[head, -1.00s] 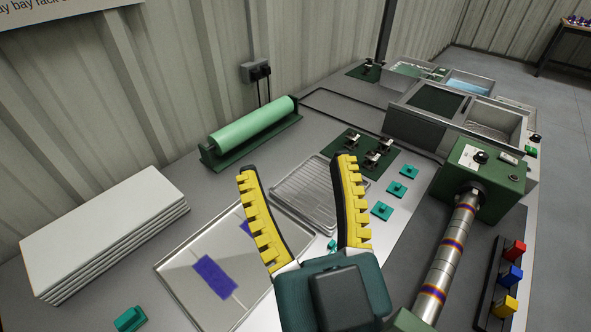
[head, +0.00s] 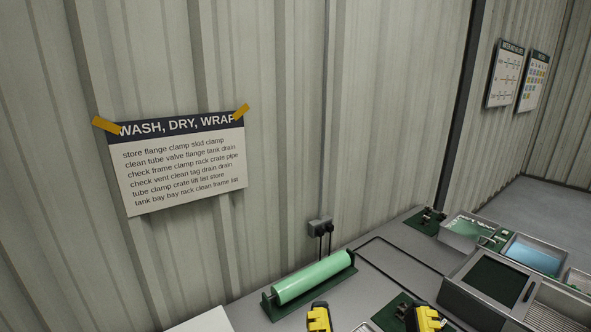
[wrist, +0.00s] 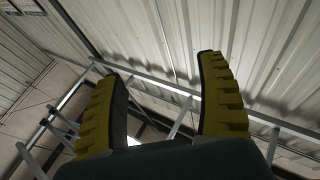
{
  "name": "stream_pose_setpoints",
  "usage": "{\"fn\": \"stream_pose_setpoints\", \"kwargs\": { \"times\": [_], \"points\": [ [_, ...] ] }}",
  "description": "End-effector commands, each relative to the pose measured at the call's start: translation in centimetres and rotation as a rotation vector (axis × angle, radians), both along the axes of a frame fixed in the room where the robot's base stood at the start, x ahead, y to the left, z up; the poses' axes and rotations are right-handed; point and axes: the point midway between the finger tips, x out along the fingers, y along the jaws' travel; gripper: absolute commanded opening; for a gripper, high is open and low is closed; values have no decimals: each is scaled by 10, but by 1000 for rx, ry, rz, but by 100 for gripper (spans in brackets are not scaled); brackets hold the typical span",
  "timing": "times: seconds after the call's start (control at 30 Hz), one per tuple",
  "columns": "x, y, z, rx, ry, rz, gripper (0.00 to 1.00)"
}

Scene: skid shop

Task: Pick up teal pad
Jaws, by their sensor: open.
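No teal pad shows in either view now. My gripper (head: 372,318) is at the bottom edge of the head view, where only its two yellow and black fingertips show, spread apart. In the wrist view my gripper (wrist: 160,72) has both fingers wide apart with nothing between them.
Metal basins (head: 500,285) stand at the right. A white stack (head: 203,322) is cut off at the bottom. A sign (head: 183,165) hangs on the wall.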

Motion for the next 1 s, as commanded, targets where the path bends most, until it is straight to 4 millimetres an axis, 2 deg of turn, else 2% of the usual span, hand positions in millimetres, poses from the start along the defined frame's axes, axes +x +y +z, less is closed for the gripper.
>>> {"fn": "stream_pose_setpoints", "kwargs": {
  "times": [0.03,0.3,0.4,0.5,0.53,0.9,0.97,1.0],
  "points": [
    [0,0,47,1,0,0,73],
    [0,0,166,5,0,1,73],
    [0,0,191,6,-1,1,73],
    [0,0,194,6,0,1,92],
    [0,0,193,6,0,1,96],
    [1,0,186,8,8,2,96],
    [3,0,179,11,44,3,96],
    [15,0,163,14,107,5,96]
  ]
}}
